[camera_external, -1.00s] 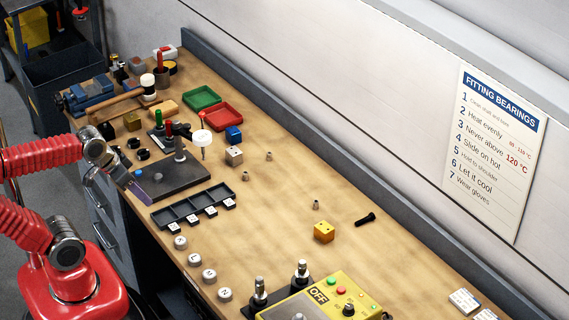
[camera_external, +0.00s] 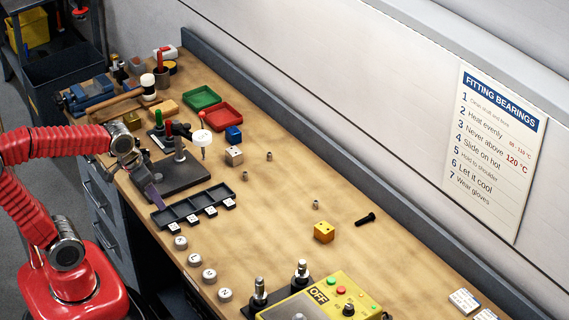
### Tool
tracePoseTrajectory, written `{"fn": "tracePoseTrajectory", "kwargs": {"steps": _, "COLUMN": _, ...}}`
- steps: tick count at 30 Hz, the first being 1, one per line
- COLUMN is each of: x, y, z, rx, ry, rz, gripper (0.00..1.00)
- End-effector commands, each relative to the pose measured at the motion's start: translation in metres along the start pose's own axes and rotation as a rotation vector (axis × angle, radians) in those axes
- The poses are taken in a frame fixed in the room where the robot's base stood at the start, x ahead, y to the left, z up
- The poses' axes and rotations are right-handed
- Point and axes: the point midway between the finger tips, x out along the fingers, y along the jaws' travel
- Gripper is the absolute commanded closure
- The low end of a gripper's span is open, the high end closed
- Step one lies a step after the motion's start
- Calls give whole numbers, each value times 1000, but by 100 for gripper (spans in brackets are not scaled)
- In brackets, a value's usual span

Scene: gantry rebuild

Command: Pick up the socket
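My gripper (camera_external: 152,196) points down at the front edge of the bench, beside the dark plate and the black tray. One purplish finger shows, and I cannot tell how far it is open. No object shows in it. I cannot surely tell which thing is the socket. Small metal cylindrical pieces stand apart on the bench: one at the back (camera_external: 269,156), one nearer the black tray (camera_external: 245,176) and one farther right (camera_external: 316,204). My wrist hides part of the bench's left side, where small black round parts stood in the earlier view.
The black compartment tray (camera_external: 193,207) and dark plate (camera_external: 185,178) lie near my gripper. White-topped round pieces (camera_external: 209,275) line the front edge. A yellow block (camera_external: 323,231), black bolt (camera_external: 365,219) and yellow control box (camera_external: 345,292) are to the right. The middle of the bench is mostly clear.

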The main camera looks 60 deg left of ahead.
Motion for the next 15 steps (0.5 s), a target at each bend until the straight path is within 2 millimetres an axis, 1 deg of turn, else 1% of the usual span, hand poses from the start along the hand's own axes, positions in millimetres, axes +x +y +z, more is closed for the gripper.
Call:
{"fn": "tracePoseTrajectory", "kwargs": {"steps": 1, "x": 4, "y": 2, "z": -9, "rx": 4, "ry": -14, "rz": 3, "gripper": 66}}
{"fn": "tracePoseTrajectory", "kwargs": {"steps": 11, "x": 24, "y": 17, "z": -71, "rx": 38, "ry": -66, "rz": 23, "gripper": 66}}
{"fn": "tracePoseTrajectory", "kwargs": {"steps": 15, "x": 36, "y": 25, "z": -100, "rx": 57, "ry": -81, "rz": 33, "gripper": 66}}
